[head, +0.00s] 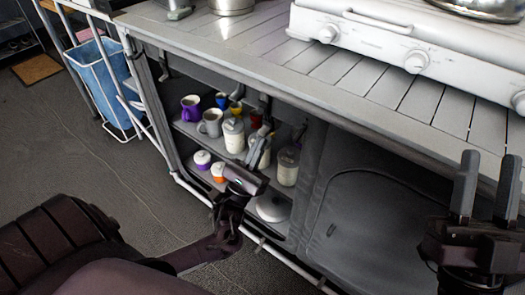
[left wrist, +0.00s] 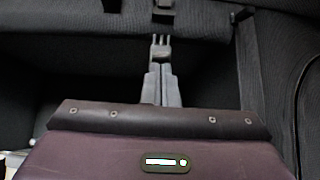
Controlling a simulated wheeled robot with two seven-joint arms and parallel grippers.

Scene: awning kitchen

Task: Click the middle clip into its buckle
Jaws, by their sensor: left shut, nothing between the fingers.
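In the left wrist view, the grey pronged middle clip (left wrist: 161,48) lies just beyond the tips of my left gripper (left wrist: 161,68), its prongs pointing up the picture. Its dark buckle (left wrist: 163,14) is above it, roughly in line, with a small gap between them in the picture. My left gripper is shut with nothing between its fingers; whether it touches the clip is unclear. In the head view, my left gripper (head: 261,136) is in front of the shelf opening, below the middle buckle (head: 264,103). My right gripper (head: 487,168) is open and empty at the right.
Mugs (head: 209,122) and jars (head: 288,166) stand on the shelves behind my left gripper. The counter (head: 330,68) overhangs them and carries a white stove (head: 400,38). A closed dark fabric panel (head: 375,215) is to the right. Another strap (head: 163,66) hangs at the left.

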